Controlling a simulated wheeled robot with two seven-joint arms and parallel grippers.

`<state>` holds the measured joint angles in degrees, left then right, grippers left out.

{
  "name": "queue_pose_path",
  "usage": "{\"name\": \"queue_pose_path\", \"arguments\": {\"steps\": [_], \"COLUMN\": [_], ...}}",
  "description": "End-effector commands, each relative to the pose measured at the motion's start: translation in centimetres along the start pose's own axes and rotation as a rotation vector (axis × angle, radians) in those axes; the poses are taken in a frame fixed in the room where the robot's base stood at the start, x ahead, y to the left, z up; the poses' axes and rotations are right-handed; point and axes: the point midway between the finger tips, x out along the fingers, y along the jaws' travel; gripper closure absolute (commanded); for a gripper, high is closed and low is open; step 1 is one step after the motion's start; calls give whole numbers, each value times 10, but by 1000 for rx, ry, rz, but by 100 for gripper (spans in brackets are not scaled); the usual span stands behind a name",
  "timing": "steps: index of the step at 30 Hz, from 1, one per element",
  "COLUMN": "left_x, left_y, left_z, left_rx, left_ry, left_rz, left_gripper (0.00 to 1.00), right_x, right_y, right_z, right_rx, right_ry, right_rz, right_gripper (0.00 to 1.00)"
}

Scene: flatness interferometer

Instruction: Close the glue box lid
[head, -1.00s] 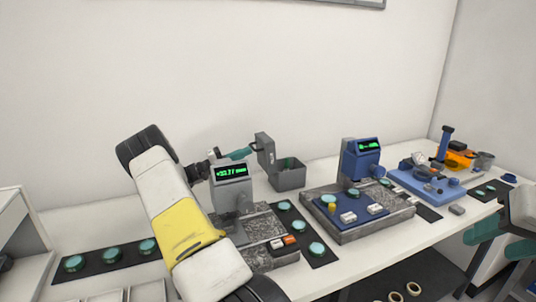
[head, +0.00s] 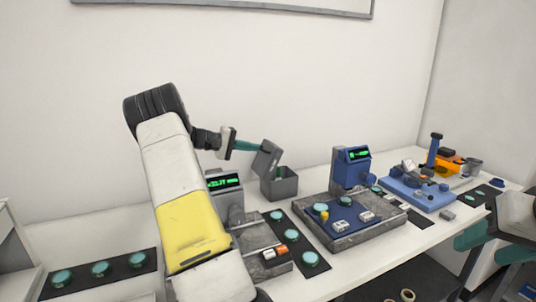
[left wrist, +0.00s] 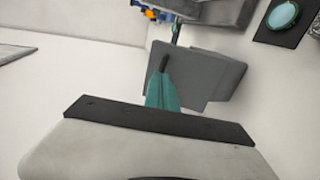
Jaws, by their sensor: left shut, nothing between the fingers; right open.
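The glue box (head: 284,188) is a grey open-topped box at the back of the bench, with a green item inside. Its grey lid (head: 266,159) is raised and leans partly over the box opening. My left gripper (head: 257,148) is shut and empty, with its teal fingers at the lid's outer face. In the left wrist view the fingertips (left wrist: 163,62) overlap the lid plate (left wrist: 212,78); they look to be touching it, but exact contact is hard to tell. My right gripper (head: 477,249) is open and empty at the right, in front of the bench edge.
A grey gauge with a green display (head: 224,183) stands close to my left arm. A blue gauge (head: 351,170) on a granite plate stands right of the box. Teal discs lie on black mats (head: 100,271). The wall is behind the box.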

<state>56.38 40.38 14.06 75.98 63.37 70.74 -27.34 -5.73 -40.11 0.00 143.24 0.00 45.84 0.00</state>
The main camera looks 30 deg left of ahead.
Motion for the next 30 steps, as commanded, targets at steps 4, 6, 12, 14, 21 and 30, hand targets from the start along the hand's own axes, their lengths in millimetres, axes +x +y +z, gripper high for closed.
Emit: {"name": "queue_pose_path", "arguments": {"steps": [4,6,12,14,21,30], "left_x": [20,28,54,63,96,126], "left_y": [14,18,27,29,30,23], "left_z": [0,0,0,0,-2,-2], "left_rx": [6,5,1,-1,-6,-15], "left_ry": [-3,-3,-3,-4,-2,-2], "left_rz": [-142,-208,-398,-454,-681,-723], "left_gripper": [100,100,100,100,100,100], "right_x": [0,0,0,0,0,0], "right_y": [0,0,0,0,0,0], "right_z": [0,0,0,0,0,0], "right_rx": [0,0,0,0,0,0], "right_ry": [0,0,0,0,0,0], "right_rz": [0,0,0,0,0,0], "right_gripper": [50,50,50,50,50,50]}}
